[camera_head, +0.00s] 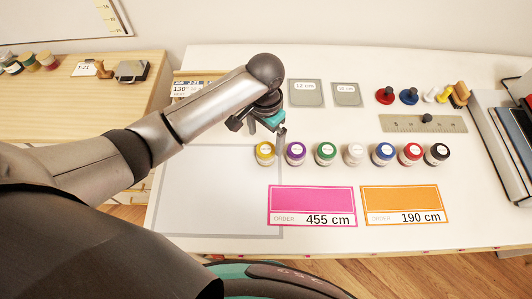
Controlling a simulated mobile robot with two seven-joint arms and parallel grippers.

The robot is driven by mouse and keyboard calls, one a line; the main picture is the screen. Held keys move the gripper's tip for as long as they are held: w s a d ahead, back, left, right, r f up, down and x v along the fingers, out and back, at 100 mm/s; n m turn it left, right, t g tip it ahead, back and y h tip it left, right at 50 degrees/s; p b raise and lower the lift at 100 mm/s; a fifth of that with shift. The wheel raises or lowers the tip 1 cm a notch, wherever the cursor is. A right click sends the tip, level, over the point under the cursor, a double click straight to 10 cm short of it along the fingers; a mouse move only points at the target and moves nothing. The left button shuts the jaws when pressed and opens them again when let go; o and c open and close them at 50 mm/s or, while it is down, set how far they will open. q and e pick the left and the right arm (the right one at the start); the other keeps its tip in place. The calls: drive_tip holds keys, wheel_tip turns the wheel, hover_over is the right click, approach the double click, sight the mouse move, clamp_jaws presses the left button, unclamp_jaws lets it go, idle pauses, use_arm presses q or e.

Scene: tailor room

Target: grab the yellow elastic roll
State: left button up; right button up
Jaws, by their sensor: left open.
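The yellow elastic roll (265,153) stands upright on the white table, at the left end of a row of coloured rolls. My left gripper (266,130) is open and hangs just above and behind the yellow roll, apart from it as far as I can see. A teal part shows at the gripper, and its fingers are partly hidden by its own body. My right gripper is not in view.
A purple roll (295,153) stands close to the right of the yellow one, followed by a green roll (325,153) and several more. Pink (285,195) and orange (400,195) order cards lie in front. A ruler (450,124) lies behind. The table's left front is clear.

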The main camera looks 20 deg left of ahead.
sight(266, 149)
use_arm(q)
drive_tip(key=shift+f+b, duration=0.35)
drive_tip(key=shift+f, duration=2.75)
drive_tip(key=c, duration=1.4)
drive_tip(key=shift+c, duration=0.2)
drive_tip(key=shift+r, duration=0.15)
